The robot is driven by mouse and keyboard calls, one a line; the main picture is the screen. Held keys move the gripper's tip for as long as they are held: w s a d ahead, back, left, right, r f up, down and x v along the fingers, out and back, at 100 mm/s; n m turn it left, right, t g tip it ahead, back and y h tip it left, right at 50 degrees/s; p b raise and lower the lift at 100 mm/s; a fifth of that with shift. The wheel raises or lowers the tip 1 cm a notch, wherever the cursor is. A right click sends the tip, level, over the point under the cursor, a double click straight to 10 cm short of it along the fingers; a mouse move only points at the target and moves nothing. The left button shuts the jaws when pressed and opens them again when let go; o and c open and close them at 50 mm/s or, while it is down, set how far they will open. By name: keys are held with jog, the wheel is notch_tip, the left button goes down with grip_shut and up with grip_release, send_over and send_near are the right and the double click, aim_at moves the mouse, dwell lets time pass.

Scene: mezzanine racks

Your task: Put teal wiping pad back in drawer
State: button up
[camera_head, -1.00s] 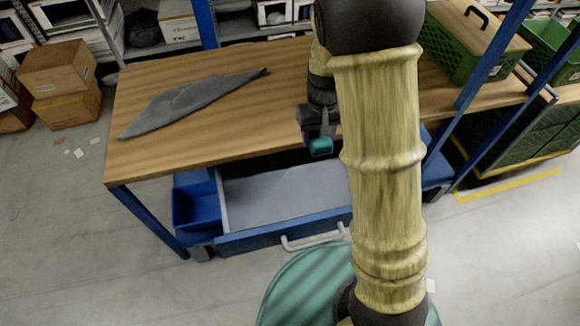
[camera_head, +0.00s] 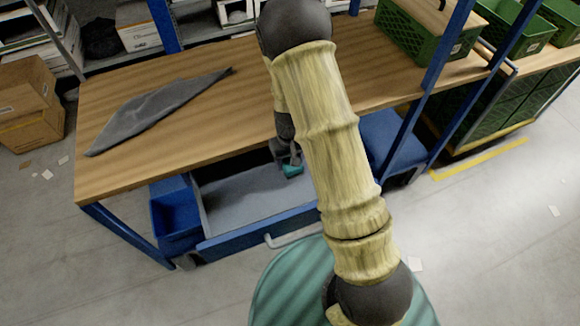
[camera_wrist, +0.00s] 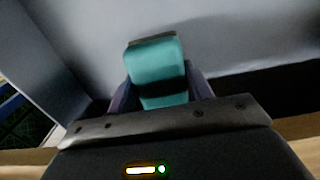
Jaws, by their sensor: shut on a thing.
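The teal wiping pad (camera_head: 292,170) is held in my gripper (camera_head: 288,160), over the open drawer (camera_head: 235,204) under the workbench. In the wrist view the teal pad (camera_wrist: 156,72) sits between the two dark fingers of my gripper (camera_wrist: 158,92), which are shut on it. The drawer's pale grey floor (camera_wrist: 240,40) fills much of the wrist view behind the pad. I cannot tell whether the pad touches that floor. The drawer has a blue front and a pale handle (camera_head: 296,236). My arm hides its right part in the head view.
A grey cloth (camera_head: 155,112) lies on the wooden benchtop (camera_head: 225,120), whose front edge is close to my arm. A blue bin (camera_head: 175,218) is left of the drawer. Green crates (camera_head: 425,35) stand at the back right beside blue rack posts (camera_head: 442,75).

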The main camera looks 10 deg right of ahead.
jog(key=shift+s+f, duration=0.1)
jog(key=shift+f, duration=1.9)
jog(key=o, duration=1.1)
jog(key=shift+f, duration=0.1)
notch_tip(320, 180, up, 12)
jog(key=shift+r, duration=0.15)
